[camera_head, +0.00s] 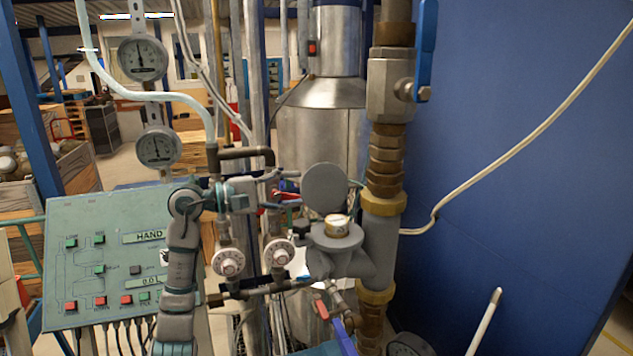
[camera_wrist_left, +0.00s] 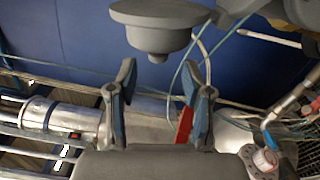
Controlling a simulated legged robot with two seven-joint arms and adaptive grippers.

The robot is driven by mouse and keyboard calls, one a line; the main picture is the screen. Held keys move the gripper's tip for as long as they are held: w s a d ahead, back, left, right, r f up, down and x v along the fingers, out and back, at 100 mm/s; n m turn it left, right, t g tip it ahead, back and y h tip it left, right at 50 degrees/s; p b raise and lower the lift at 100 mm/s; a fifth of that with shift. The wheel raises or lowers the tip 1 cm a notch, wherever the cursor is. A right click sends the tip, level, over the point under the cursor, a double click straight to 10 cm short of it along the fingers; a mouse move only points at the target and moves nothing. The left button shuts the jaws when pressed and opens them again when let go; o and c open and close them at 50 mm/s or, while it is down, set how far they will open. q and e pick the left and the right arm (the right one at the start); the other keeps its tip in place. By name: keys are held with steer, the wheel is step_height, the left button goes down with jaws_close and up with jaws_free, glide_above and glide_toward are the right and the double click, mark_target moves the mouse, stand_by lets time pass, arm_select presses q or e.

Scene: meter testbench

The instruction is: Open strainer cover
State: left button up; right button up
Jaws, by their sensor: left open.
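A round grey disc (camera_head: 325,188), which looks like the strainer cover, stands upright above the grey body (camera_head: 337,262) beside the vertical pipe. In the left wrist view this cover (camera_wrist_left: 160,18) shows edge-on, with a narrower hub and small knob. My left gripper (camera_head: 284,194) is just left of the disc and points right. In the left wrist view my left gripper (camera_wrist_left: 158,85) has its two fingers wide apart with nothing between them; the knob appears just beyond the fingertips. I see no contact. My right gripper is not in view.
The brass-and-grey pipe (camera_head: 381,235) rises close on the right. White-faced knobs (camera_head: 279,252) and small pipes lie below my left gripper. A control panel (camera_head: 100,255) stands left; a blue wall (camera_head: 520,190) is behind on the right.

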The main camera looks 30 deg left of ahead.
mark_target(313, 183)
arm_select(q)
steer(key=x, duration=0.5)
steer(key=shift+w+p, duration=0.15)
steer(key=shift+p, duration=0.25)
steer(key=shift+d, duration=0.3)
steer(key=c, duration=0.7)
steer(key=shift+a, duration=0.2)
jaws_close()
steer(key=shift+a, duration=0.1)
steer(key=shift+r, duration=0.25)
steer(key=shift+m+p, duration=0.35)
steer(key=shift+m, duration=0.15)
steer(key=shift+r, duration=0.1)
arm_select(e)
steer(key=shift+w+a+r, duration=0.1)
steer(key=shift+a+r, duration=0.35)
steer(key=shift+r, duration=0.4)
